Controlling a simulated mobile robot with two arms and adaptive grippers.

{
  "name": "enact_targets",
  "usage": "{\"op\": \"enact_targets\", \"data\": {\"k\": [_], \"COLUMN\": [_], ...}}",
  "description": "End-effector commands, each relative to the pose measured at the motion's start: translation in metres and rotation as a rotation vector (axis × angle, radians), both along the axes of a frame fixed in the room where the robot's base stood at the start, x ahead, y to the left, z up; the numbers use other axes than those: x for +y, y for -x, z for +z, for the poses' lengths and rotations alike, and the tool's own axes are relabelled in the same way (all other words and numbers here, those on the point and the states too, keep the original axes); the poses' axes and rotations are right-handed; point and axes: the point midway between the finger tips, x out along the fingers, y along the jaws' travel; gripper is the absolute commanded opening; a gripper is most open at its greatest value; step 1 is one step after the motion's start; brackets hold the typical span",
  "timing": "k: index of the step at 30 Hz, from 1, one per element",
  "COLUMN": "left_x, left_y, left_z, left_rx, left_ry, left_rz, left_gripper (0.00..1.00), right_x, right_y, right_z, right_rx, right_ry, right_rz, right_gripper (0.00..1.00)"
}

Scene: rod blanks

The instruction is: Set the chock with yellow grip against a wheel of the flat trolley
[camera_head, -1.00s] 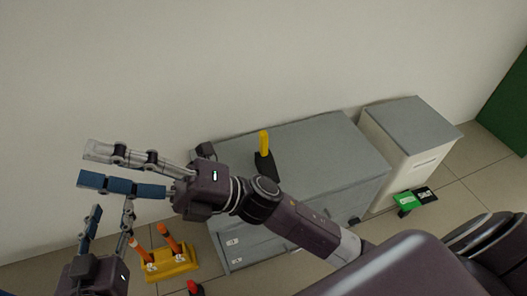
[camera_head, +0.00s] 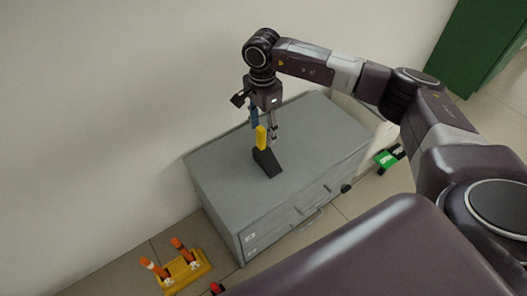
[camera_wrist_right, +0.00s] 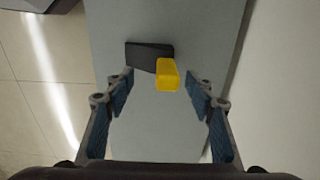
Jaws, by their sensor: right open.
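The chock (camera_head: 266,161) is a black wedge with an upright yellow grip (camera_head: 261,137). It stands on top of the grey cabinet (camera_head: 215,172). My right gripper (camera_head: 262,125) points down over the cabinet, close to the yellow grip. In the right wrist view the right gripper (camera_wrist_right: 164,90) is open, with the yellow grip (camera_wrist_right: 169,75) between and slightly ahead of its fingertips. The black wedge (camera_wrist_right: 145,54) extends to the left there. I cannot tell any contact. The flat trolley cannot be made out. My left gripper is not in view.
A yellow holder (camera_head: 187,272) with orange-handled pieces stands on the floor at the lower left. A small red item (camera_head: 216,288) is near it. A green item (camera_head: 385,159) lies right of the cabinet. A wall runs behind, and a green cabinet (camera_head: 480,50) stands at the upper right.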

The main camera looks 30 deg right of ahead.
Motion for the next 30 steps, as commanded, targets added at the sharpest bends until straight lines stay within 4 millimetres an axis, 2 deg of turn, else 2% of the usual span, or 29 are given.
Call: {"op": "enact_targets", "data": {"k": [11, 13, 16, 21, 27, 30], "left_x": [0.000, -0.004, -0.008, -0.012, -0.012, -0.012], "left_y": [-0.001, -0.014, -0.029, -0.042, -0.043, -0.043], "left_z": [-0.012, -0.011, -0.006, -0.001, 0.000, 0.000], "left_rx": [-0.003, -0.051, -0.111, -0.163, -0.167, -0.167], "left_ry": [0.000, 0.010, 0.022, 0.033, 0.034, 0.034], "left_rz": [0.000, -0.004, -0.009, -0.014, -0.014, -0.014], "left_gripper": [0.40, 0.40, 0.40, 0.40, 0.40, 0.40], "right_x": [0.000, 0.001, 0.000, 0.001, 0.001, 0.001], "right_y": [-0.002, -0.003, -0.003, -0.004, -0.004, -0.004], "right_z": [-0.046, -0.059, -0.068, -0.076, -0.076, -0.076], "right_rx": [0.003, 0.002, 0.001, 0.000, 0.000, 0.000], "right_ry": [0.002, 0.001, 0.002, 0.000, 0.000, 0.000], "right_rz": [0.001, 0.000, 0.000, 0.001, 0.001, 0.001], "right_gripper": [0.50, 0.50, 0.50, 0.50, 0.50, 0.41]}}
